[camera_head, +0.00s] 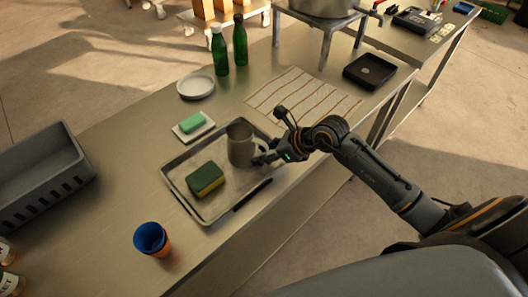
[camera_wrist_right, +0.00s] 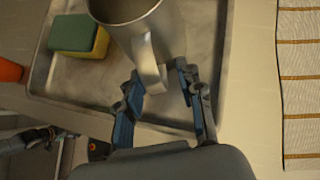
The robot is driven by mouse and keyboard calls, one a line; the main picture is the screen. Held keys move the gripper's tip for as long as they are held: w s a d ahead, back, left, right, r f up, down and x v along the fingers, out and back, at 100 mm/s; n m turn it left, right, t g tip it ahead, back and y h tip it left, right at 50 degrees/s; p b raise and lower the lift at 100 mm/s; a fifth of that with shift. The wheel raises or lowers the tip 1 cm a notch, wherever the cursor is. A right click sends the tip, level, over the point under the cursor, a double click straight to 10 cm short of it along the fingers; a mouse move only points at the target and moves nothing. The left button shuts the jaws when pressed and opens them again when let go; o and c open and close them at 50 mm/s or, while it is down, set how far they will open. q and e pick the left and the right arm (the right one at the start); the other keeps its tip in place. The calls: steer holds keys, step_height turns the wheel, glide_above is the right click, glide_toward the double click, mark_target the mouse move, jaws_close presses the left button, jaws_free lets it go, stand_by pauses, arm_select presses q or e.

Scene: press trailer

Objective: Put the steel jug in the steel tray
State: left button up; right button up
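The steel jug (camera_head: 240,144) stands upright on the right part of the steel tray (camera_head: 176,187), its handle towards my right gripper. My right gripper (camera_head: 262,159) is low beside the jug on the handle side. In the right wrist view, the jug (camera_wrist_right: 138,22) is at the top and its handle (camera_wrist_right: 150,72) lies between the two spread fingers of the gripper (camera_wrist_right: 160,75). A gap shows between handle and right finger; contact with the left finger is unclear. My left gripper is not seen in the head view.
A green and yellow sponge (camera_head: 206,180) lies in the tray, left of the jug. Soap on a white dish (camera_head: 194,126), a plate (camera_head: 196,86) and green bottles (camera_head: 220,53) stand behind.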

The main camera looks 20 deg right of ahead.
steer(key=shift+r, duration=0.2)
steer(key=shift+s+d+r, duration=0.15)
steer(key=shift+d, duration=0.05)
steer(key=b+v, duration=0.2)
steer(key=v, duration=0.9)
steer(key=shift+s+r, duration=0.1)
steer(key=shift+r, duration=0.05)
